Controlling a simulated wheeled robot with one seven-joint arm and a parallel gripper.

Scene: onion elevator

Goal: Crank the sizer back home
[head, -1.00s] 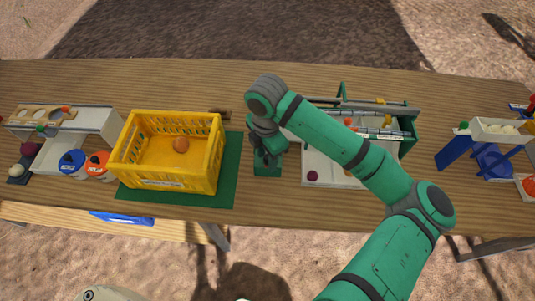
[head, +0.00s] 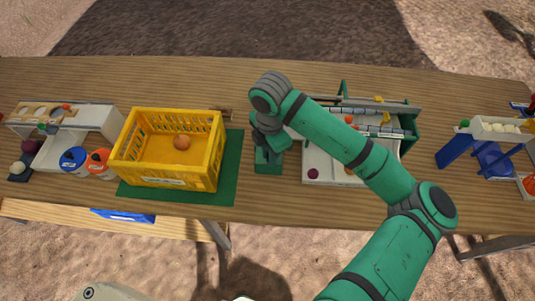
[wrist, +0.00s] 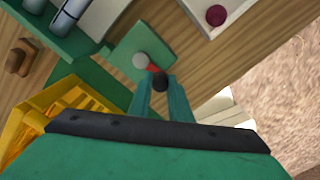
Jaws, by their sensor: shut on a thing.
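The crank stands on a green base plate (head: 268,167) between the yellow crate and the sizer. In the wrist view the crank shows a grey hub (wrist: 140,61), a short red arm (wrist: 152,68) and a black knob (wrist: 160,82). My gripper (wrist: 162,84) is shut on the black knob, below and right of the hub in that view. In the head view my gripper (head: 268,150) is over the plate and the crank is mostly hidden behind it. The sizer (head: 411,135), a green frame with grey rollers, stands to the right, partly hidden by my arm.
A yellow crate (head: 165,182) with an orange-brown onion (head: 182,143) stands on a green mat (head: 230,170) at left. A white tray (head: 325,165) at the sizer's front holds a purple onion (head: 313,174). A blue stand (head: 455,150) is at far right. The table's front strip is clear.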

